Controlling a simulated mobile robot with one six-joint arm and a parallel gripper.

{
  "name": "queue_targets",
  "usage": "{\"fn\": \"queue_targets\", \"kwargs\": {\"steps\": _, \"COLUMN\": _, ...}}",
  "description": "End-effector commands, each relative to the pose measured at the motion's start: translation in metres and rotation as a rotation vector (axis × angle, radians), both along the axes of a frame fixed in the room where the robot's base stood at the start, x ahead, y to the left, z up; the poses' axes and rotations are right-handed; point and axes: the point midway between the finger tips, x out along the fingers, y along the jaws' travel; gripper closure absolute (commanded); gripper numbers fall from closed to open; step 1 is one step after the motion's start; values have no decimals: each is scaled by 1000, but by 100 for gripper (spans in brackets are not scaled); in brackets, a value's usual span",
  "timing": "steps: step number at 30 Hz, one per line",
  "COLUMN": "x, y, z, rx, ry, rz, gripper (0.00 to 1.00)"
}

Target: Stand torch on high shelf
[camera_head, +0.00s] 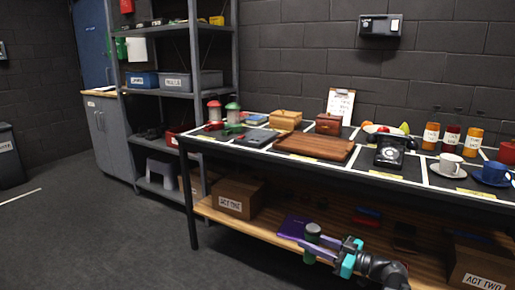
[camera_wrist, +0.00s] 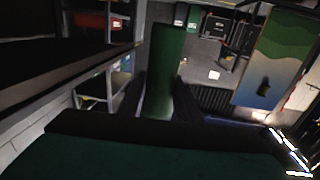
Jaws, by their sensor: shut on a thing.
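My gripper (camera_head: 322,244) is in the head view, low in front of the prop table and over its lower shelf. It is shut on the torch, which shows a dark grey round end (camera_head: 313,232) on top and a green part (camera_head: 309,257) below. In the wrist view the green torch (camera_wrist: 166,65) runs up between the two dark fingers. A wide dark green shape fills the bottom of that view; I cannot tell what it is. The high shelf (camera_head: 170,28) is on the grey rack at left in the head view, carrying several small things.
The prop table (camera_head: 420,184) is crowded with a wooden tray (camera_head: 315,146), a black telephone (camera_head: 390,150), cups and jars. Boxes (camera_head: 237,196) sit on its lower shelf. The rack's middle shelf holds bins (camera_head: 190,81). The floor (camera_head: 110,235) at left is clear.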

Motion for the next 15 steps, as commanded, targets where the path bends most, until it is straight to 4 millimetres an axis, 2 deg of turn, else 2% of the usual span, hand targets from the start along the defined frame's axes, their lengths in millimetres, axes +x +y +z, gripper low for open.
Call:
{"fn": "queue_targets", "kwargs": {"steps": 1, "x": 0, "y": 0, "z": 11, "rx": 1, "ry": 0, "rz": 0, "gripper": 100}}
{"fn": "queue_targets", "kwargs": {"steps": 15, "x": 1, "y": 0, "z": 51, "rx": 1, "ry": -1, "rz": 1, "gripper": 100}}
